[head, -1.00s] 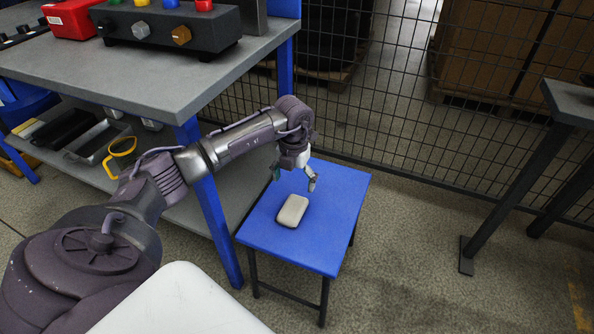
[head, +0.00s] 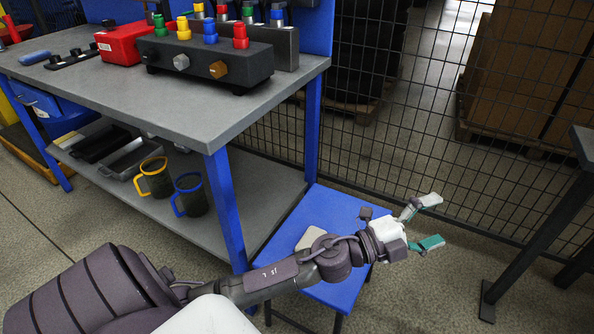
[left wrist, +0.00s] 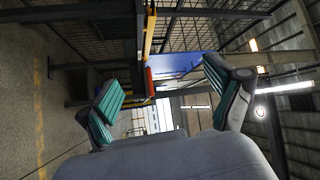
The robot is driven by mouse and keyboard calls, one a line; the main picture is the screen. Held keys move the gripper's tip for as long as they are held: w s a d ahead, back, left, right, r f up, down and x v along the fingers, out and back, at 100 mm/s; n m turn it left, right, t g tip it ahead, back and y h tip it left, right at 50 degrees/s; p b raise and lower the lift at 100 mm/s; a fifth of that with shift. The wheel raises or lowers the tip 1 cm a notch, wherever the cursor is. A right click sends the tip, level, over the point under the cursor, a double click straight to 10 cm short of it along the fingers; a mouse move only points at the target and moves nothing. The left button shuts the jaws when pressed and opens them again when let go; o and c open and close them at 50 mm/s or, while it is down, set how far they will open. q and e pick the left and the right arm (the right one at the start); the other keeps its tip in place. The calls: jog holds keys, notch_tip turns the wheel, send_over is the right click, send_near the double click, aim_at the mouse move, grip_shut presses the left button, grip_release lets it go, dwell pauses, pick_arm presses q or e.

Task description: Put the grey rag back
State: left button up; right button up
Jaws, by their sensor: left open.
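A pale grey, rounded, flat pad (head: 309,239), the only thing here that could be the grey rag, lies on the blue stool (head: 335,208). My left forearm hides part of it. I cannot tell from its look whether it is cloth. My left gripper (head: 432,222) is open and empty, beyond the stool's right edge and apart from the pad. In the left wrist view, the spread green-padded fingers (left wrist: 165,88) have nothing between them. The pad does not show there. My right gripper is not in view.
A grey-topped workbench (head: 130,95) with a black button box (head: 205,65) stands at left. Its lower shelf holds mugs (head: 188,195) and trays. A wire mesh fence (head: 400,130) runs behind the stool. A dark table (head: 540,235) stands at right; floor lies between.

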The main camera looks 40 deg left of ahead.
pick_arm(q)
jog(key=s+a+f+n+g+y, duration=0.5)
jog(key=s+a+f+n+y, duration=0.65)
jog(key=n, duration=0.55)
jog(key=s+d+f+n+g, duration=0.1)
jog(key=s+f+g, duration=0.3)
jog(key=s, duration=0.4)
jog(key=s+d+f+n+g, duration=0.1)
jog(key=s+f+g, duration=0.3)
jog(key=s, duration=0.5)
jog(key=shift+d+f+g, duration=0.2)
jog(key=shift+f+g, duration=0.1)
jog(key=shift+f, duration=0.3)
jog(key=shift+w+h, duration=0.15)
jog(key=shift+h, duration=0.1)
